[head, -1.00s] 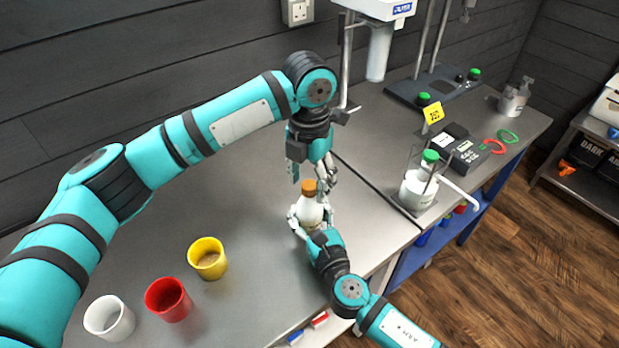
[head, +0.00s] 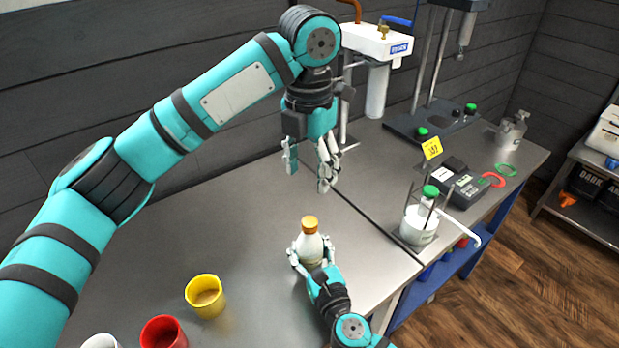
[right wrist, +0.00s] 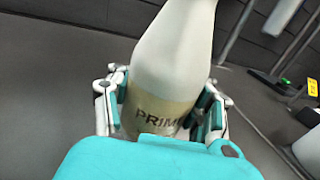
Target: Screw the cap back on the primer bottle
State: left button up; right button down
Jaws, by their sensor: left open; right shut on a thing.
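The primer bottle (head: 310,248) is white with a pale label and stands upright on the steel bench in the head view. An orange cap (head: 309,224) sits on its top. My right gripper (head: 308,262) is shut on the bottle's lower body; in the right wrist view its fingers (right wrist: 160,112) press both sides of the label reading "PRIM". The bottle's top is out of that view. My left gripper (head: 310,178) is open and empty, fingers pointing down, above the cap and clear of it.
A yellow cup (head: 205,296) with brownish contents, a red cup (head: 165,333) and a white cup (head: 100,341) stand at front left. A green-capped wash bottle (head: 418,225) stands to the right. The bench between the cups and the back wall is clear.

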jog(key=shift+c, duration=2.2)
grip_release()
jog(key=shift+s+d+f, duration=0.1)
jog(key=shift+s+d, duration=0.1)
jog(key=shift+s, duration=0.25)
jog(key=v, duration=1.1)
